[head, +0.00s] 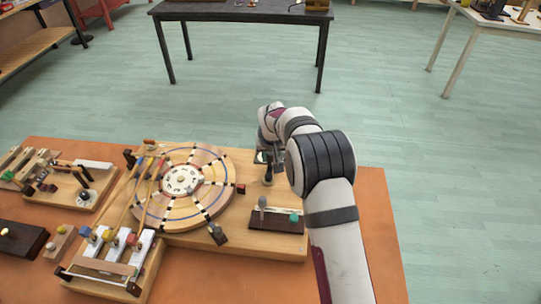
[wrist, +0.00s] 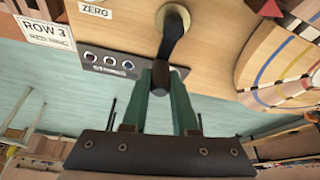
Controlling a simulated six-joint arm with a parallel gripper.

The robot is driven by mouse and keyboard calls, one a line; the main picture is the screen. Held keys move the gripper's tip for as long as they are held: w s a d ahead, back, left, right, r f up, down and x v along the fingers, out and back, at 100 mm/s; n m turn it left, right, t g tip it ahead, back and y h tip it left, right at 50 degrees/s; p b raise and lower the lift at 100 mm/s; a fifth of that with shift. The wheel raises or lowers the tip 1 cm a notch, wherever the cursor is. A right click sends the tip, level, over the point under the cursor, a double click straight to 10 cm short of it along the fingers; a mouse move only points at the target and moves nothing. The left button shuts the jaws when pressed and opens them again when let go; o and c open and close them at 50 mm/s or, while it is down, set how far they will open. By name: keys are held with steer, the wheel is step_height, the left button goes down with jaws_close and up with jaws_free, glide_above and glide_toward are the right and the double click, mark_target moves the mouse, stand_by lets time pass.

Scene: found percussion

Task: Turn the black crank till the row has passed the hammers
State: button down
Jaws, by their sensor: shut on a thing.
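The black crank (wrist: 172,38) is on the wooden base, its hub at a round metal boss; it also shows in the head view (head: 268,180). My gripper (wrist: 160,88) has its two green fingers closed around the crank's dark knob. In the head view my gripper (head: 265,152) is at the base's right side, partly hidden by my arm. The round wooden disc (head: 209,207) carries rings and radial rows of black and pale pegs. Slim wooden sticks, seemingly the hammers (head: 146,181), lie along the disc's left edge above pale bars (head: 112,250).
A "ROW 3 RED RING" card (wrist: 46,34) and a "ZERO" label (wrist: 95,11) are near the crank. Other wooden devices (head: 70,182) crowd the orange table's (head: 375,215) left side.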

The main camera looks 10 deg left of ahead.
steer(key=n, duration=0.1)
steer(key=a+n+y, duration=0.1)
steer(key=n, duration=0.1)
steer(key=a+n, duration=0.1)
steer(key=n, duration=0.1)
steer(key=shift+s+g+y, duration=0.2)
steer(key=shift+g+y, duration=0.2)
steer(key=n, duration=0.2)
steer(key=s+a+n+g+y, duration=0.1)
steer(key=n, duration=0.1)
steer(key=shift+a, duration=0.15)
steer(key=n, duration=0.1)
steer(key=s+n+g, duration=0.1)
steer(key=n, duration=0.1)
steer(key=a+n+g, duration=0.1)
steer(key=n, duration=0.1)
steer(key=shift+s+y, duration=0.35)
steer(key=shift+y, duration=0.05)
steer(key=shift+s+a+n+g, duration=0.1)
steer(key=shift+s+n+g, duration=0.25)
steer(key=shift+n, duration=0.55)
steer(key=shift+s+n+g, duration=0.3)
steer(key=shift+n+g, duration=0.05)
steer(key=shift+n, duration=0.55)
steer(key=c, duration=0.7)
jaws_free()
